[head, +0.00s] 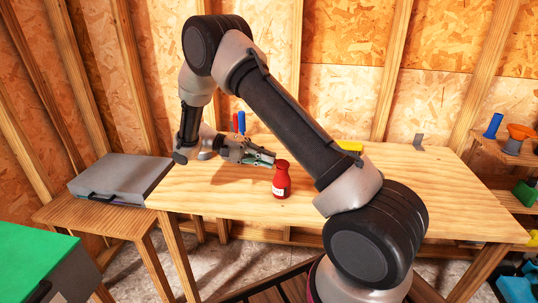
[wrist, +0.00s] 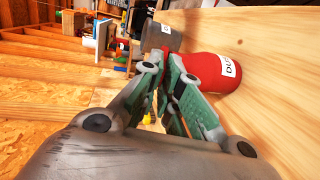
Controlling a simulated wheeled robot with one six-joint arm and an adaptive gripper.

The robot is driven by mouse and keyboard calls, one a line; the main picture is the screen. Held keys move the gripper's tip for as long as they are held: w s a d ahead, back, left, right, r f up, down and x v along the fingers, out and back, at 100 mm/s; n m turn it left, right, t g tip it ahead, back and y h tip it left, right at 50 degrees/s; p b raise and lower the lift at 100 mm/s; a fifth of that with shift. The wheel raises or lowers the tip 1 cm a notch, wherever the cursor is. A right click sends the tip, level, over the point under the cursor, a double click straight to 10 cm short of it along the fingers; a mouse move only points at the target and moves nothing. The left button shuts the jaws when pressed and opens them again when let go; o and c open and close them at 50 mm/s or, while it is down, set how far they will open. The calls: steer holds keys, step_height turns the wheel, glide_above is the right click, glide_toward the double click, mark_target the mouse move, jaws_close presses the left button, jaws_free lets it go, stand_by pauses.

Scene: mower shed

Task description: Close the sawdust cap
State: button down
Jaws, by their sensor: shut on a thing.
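A red bottle (head: 281,184) with a white label stands upright on the wooden workbench. It also shows in the wrist view (wrist: 208,68), where the picture is turned on its side and the label reads "DU" before it is cut off. My gripper (head: 271,160) reaches in from the left at the height of the bottle's narrow top. In the wrist view its green-padded fingers (wrist: 167,72) are close together and shut at the bottle's top end. The fingers hide most of that top, so I cannot make out the cap's edge or how it sits.
The workbench (head: 440,190) is largely clear. A yellow thing (head: 350,146) and a grey bracket (head: 418,139) stand at its back. Blue and red upright things (head: 240,122) are behind my gripper. A grey case (head: 120,178) lies on a lower table at left. Shelves stand at right.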

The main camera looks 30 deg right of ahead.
steer(key=shift+w+a+f+g+h, duration=0.1)
steer(key=shift+f+g+h, duration=0.7)
steer(key=shift+h, duration=0.1)
steer(key=c, duration=1.6)
jaws_free()
steer(key=shift+r, duration=0.1)
